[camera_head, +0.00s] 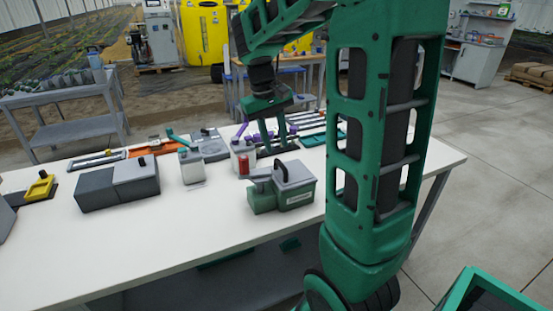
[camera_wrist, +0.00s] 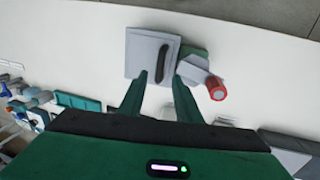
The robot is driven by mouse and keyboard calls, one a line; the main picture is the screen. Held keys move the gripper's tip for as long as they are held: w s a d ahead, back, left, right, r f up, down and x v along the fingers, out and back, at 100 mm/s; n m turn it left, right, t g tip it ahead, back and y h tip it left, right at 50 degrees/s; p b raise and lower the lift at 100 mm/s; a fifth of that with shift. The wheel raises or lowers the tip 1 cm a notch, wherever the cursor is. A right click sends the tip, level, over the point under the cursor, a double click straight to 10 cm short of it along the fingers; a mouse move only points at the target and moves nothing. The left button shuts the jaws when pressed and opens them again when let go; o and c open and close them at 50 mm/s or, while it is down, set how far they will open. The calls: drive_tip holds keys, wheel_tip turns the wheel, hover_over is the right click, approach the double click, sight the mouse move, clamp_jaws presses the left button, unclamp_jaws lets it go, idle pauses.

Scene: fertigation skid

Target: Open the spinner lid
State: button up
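The spinner is a green box (camera_head: 263,202) near the front right of the white table. Its grey lid (camera_head: 294,174) is down on top and has a dark bar handle. A red-knobbed crank (camera_head: 244,166) sits on its left. In the wrist view the square lid (camera_wrist: 140,55) shows with the dark handle (camera_wrist: 162,62) upright in the picture, and the red knob (camera_wrist: 217,93) to its right. My gripper (camera_head: 272,150) is open and empty, pointing down behind the spinner in the head view. In the wrist view its two fingertips (camera_wrist: 160,75) straddle the line of the handle, seemingly short of it.
Strips and trays lie further back. The table's front middle (camera_head: 160,240) is clear.

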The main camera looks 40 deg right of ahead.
sight(280, 163)
drive_tip(key=f, duration=0.4)
drive_tip(key=d+f, duration=0.1)
drive_tip(key=f, duration=0.1)
drive_tip(key=shift+s+d+f, duration=0.1)
drive_tip(key=shift+s+f, duration=0.1)
drive_tip(key=shift+f, duration=0.05)
clamp_jaws()
